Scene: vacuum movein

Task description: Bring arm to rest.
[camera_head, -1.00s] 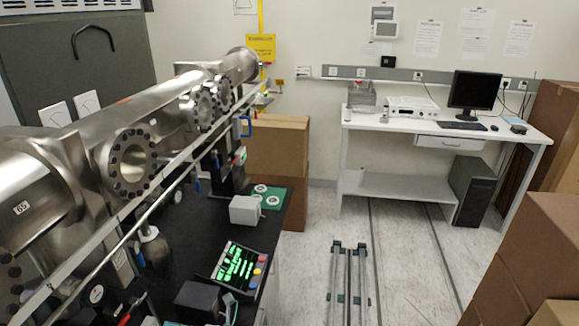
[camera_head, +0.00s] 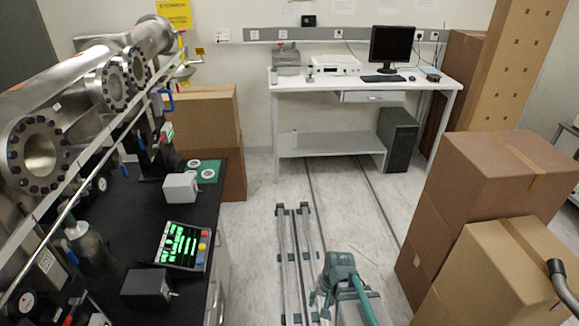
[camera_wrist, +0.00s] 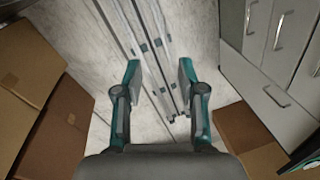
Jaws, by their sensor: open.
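My gripper (camera_wrist: 159,82) shows in the wrist view with its two teal-and-grey fingers spread apart. Nothing is between them. It points down toward the pale floor (camera_wrist: 72,25) and the rail track (camera_wrist: 145,35), and appears apart from both. In the head view, a teal and grey part of my own body shows at the bottom, over the near end of the rail track (camera_head: 294,245).
Stacked cardboard boxes (camera_head: 490,178) stand right of the track. On the left is a black bench (camera_head: 130,218) with a lit control panel (camera_head: 183,246) and steel vacuum tubing (camera_head: 70,95). A white desk (camera_head: 330,87) stands at the back.

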